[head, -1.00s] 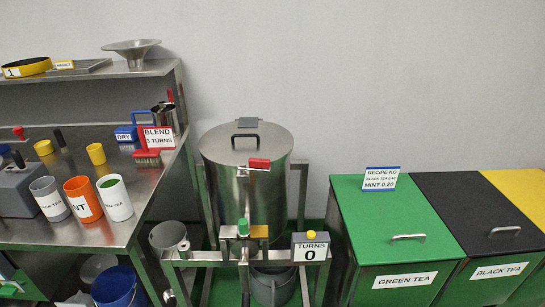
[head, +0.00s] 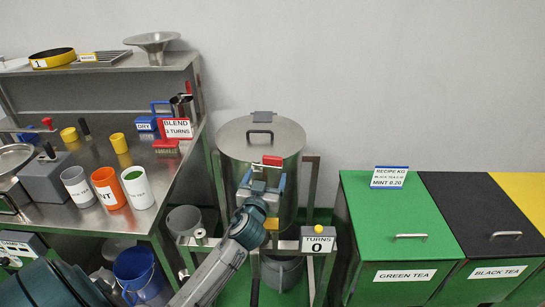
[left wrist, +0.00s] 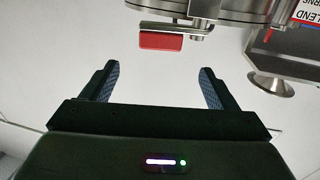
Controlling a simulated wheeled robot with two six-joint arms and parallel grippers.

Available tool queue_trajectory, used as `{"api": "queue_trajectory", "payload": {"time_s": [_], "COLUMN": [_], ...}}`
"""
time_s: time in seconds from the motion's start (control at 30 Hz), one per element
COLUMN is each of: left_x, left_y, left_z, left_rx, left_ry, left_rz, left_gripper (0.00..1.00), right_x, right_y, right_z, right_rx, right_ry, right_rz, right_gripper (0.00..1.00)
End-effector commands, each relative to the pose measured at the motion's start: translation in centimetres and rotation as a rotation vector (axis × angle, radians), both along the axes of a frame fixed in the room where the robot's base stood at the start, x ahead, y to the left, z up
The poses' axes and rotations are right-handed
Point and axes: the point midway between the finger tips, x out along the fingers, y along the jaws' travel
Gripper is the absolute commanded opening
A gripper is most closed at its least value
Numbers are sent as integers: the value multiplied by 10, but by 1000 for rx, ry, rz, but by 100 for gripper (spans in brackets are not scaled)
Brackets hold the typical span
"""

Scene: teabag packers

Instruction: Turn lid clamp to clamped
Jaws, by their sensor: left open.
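The lid clamp is a red-gripped lever (head: 272,161) at the front rim of the steel drum (head: 240,150), just below the lid (head: 290,128). In the left wrist view the red grip (left wrist: 160,41) lies sideways on a metal bar, beyond and roughly centred between my fingertips. My left gripper (head: 263,179) is open and empty in front of the drum, just below the red grip in the head view. In the left wrist view its two fingers (left wrist: 160,72) are spread wide, with a gap to the grip. My right gripper is not in view.
A turns counter reading 0 (head: 318,239) stands on the drum's frame, right of my arm. A steel bench (head: 95,222) with cups is at the left. Green (head: 395,225) and black (head: 470,215) tea bins stand at the right.

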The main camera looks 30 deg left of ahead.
Motion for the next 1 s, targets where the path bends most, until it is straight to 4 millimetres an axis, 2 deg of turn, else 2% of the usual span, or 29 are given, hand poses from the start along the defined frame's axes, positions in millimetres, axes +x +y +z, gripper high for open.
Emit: {"api": "queue_trajectory", "payload": {"time_s": [0.3,0.5,0.7,0.97,1.0], "left_x": [53,81,92,93,93], "left_y": [22,32,37,37,37], "left_z": [3,1,-1,-2,-2], "left_rx": [-1,0,-1,-1,-1], "left_ry": [4,5,5,5,5], "left_rz": [2,1,1,1,1], "left_gripper": [81,81,81,81,77], "right_x": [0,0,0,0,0], "right_y": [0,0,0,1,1], "right_z": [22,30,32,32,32], "right_rx": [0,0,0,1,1], "right_ry": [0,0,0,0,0], "right_rz": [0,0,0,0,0], "right_gripper": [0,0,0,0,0]}}
